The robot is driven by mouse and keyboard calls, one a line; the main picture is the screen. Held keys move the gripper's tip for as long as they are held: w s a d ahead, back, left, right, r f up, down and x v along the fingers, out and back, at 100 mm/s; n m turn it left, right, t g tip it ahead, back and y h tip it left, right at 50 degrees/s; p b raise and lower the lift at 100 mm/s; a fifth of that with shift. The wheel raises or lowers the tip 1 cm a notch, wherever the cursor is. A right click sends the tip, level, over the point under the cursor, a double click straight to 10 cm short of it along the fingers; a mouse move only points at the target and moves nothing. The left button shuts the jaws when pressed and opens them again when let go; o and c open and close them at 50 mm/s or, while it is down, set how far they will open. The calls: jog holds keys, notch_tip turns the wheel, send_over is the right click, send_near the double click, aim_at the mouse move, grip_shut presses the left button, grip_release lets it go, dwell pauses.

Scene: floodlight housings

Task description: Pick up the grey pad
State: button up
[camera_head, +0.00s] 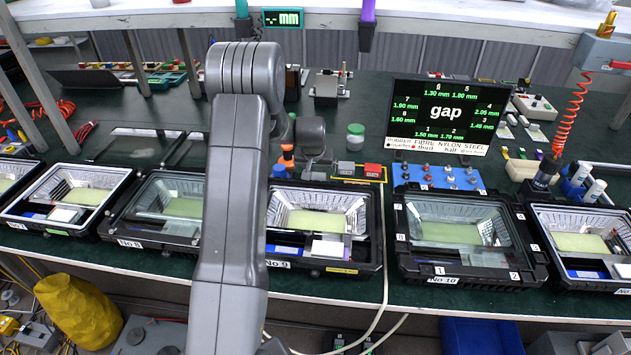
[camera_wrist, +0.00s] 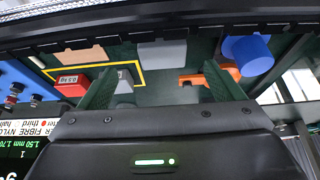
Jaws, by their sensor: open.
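A small grey block that looks like the grey pad (camera_head: 346,168) stands on the green bench behind case No 9, left of a red block. In the wrist view, what looks like the same grey pad (camera_wrist: 125,84) lies inside a yellow outline, near the left finger, which may hide part of it. My gripper (camera_wrist: 162,88) is open, with its two fingers spread wide and nothing held between them. In the head view, my arm crosses the middle, and the fingertips are not clear there.
The red block (camera_head: 373,170) is close beside the pad. Case No 9 (camera_head: 322,268) is in front; a blue tray of small parts (camera_head: 438,177) and the gap display (camera_head: 447,115) are to the right. The wrist view shows a blue cylinder (camera_wrist: 247,55) and an orange part (camera_wrist: 208,74) at right.

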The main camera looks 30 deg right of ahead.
aim_at(316, 178)
jog(key=shift+p+x, duration=0.9)
jog(key=shift+x, duration=2.8)
jog(key=shift+a, duration=0.2)
jog(key=shift+c, duration=0.5)
jog(key=c, duration=1.1)
jog(key=shift+r, duration=0.1)
notch_tip(316, 178, up, 10)
jog(key=shift+f+b, duration=0.1)
jog(key=shift+b, duration=0.85)
